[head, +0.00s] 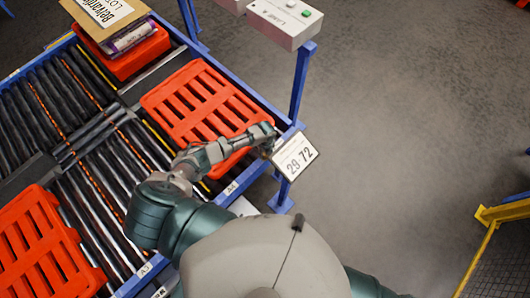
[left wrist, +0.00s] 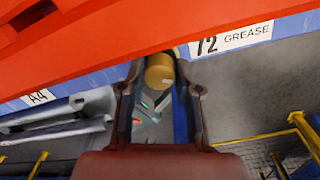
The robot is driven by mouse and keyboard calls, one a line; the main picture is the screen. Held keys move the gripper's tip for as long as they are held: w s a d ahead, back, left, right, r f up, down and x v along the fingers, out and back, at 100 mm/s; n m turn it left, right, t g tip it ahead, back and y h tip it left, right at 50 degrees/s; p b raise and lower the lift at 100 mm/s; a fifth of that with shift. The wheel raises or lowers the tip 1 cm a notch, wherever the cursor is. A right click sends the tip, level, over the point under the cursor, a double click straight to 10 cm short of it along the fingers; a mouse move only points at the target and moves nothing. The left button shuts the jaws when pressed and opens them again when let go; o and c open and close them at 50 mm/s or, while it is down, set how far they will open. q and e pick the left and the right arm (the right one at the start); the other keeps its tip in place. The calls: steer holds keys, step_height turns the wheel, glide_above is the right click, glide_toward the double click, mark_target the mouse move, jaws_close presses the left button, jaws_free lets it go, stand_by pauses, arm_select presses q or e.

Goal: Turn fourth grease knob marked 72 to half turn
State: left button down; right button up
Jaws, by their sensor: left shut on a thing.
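The grease knob (left wrist: 159,66) is a brass-coloured cylinder under the conveyor's blue edge, beside a white label reading "72 GREASE" (left wrist: 232,39). My left gripper (left wrist: 160,82) is shut on it, one finger on each side. In the head view my left arm reaches over the conveyor, and the left gripper (head: 264,137) is at the blue frame next to a white sign reading "29 72" (head: 294,157). The knob is hidden there. I cannot tell its turn angle. My right gripper is out of view.
A red slotted tray (head: 190,103) lies on the rollers close to my left forearm; another (head: 45,250) is at lower left. A blue post (head: 300,80) carries a button box (head: 285,20). Yellow railing (head: 500,213) stands at right. The grey floor between is clear.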

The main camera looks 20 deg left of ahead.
arm_select(q)
steer(key=shift+w+r, duration=0.1)
steer(key=shift+w, duration=0.1)
steer(key=c, duration=0.8)
jaws_free()
steer(key=shift+s, duration=0.1)
step_height(320, 180, up, 12)
